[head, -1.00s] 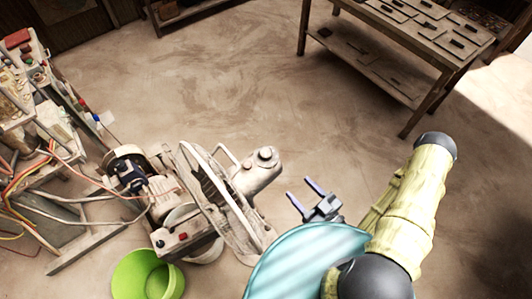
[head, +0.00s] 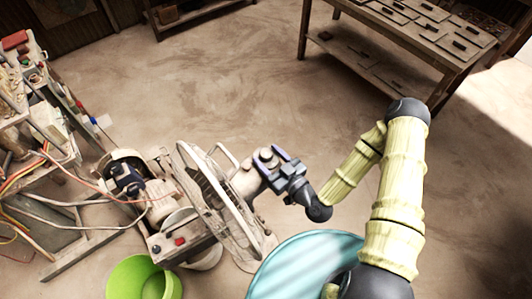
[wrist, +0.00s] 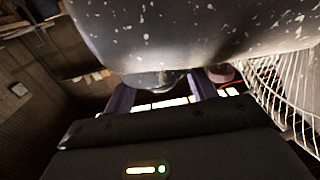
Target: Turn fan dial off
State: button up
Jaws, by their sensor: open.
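The fan stands at the centre-left in the head view, with its wire grille (head: 208,190) facing left and its pale, worn motor housing (head: 243,182) on the right. The grille also shows at the right edge of the wrist view (wrist: 292,90). The speckled housing (wrist: 190,25) fills the top of the wrist view. My gripper (head: 268,160) is open at the housing's upper end, with its fingers on either side of the round dial's place. The fingers (wrist: 160,92) reach under the housing's edge in the wrist view. The dial is mostly hidden, and I cannot tell whether the fingers touch it.
A green bucket (head: 143,278) stands below the fan. A cluttered bench with cables (head: 45,160) is at the left. A wooden table (head: 425,40) with flat tiles is at the upper right. The floor (head: 200,80) between them is clear.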

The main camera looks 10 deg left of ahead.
jog(key=shift+x, duration=0.9)
jog(key=c, duration=1)
